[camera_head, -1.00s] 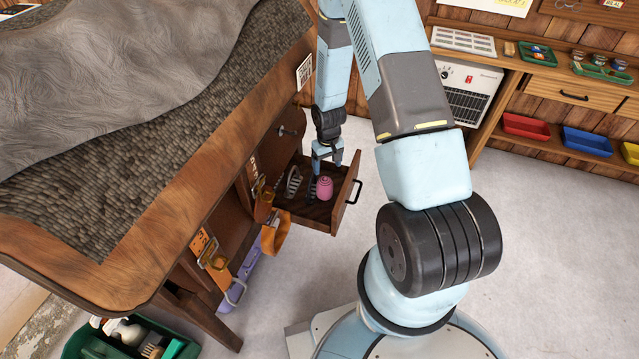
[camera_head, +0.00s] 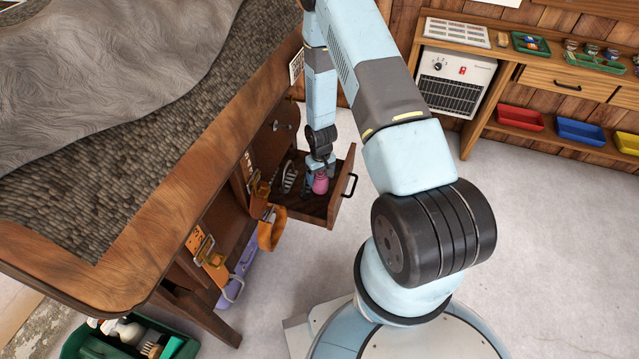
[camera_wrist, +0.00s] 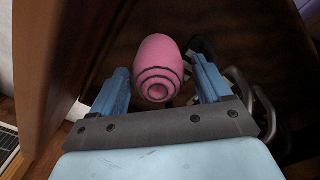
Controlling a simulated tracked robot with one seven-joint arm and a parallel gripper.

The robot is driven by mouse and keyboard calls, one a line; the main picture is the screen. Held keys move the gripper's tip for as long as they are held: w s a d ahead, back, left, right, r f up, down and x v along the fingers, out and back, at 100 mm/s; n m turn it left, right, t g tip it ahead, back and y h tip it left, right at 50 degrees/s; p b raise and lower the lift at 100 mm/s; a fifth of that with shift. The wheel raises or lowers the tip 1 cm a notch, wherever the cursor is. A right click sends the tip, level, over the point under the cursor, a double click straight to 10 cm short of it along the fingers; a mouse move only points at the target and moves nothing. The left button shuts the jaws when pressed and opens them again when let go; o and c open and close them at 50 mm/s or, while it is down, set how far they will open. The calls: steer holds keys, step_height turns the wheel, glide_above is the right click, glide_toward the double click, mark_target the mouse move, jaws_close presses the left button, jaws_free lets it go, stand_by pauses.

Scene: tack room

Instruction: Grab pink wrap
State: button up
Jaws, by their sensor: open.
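The pink wrap (camera_head: 320,184) is a rounded pink roll in the open wooden drawer (camera_head: 337,208) under the bench. In the wrist view the pink wrap (camera_wrist: 160,66) shows dark rings around its near end. My gripper (camera_wrist: 163,85) is open, with one blue finger on each side of the wrap's near end. I cannot tell whether either finger touches it. In the head view my gripper (camera_head: 318,172) is down in the drawer, and partly covers the wrap.
Metal curved pieces (camera_head: 288,176) lie beside the wrap in the drawer, right of my gripper in the wrist view (camera_wrist: 262,105). An orange strap (camera_head: 271,232) hangs by the drawer's near side. A green crate (camera_head: 75,345) stands on the floor. Open floor lies right of the drawer.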

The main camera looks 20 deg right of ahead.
mark_target(321, 184)
steer(key=shift+w+d+f, duration=0.15)
steer(key=shift+f, duration=2.4)
steer(key=c, duration=0.8)
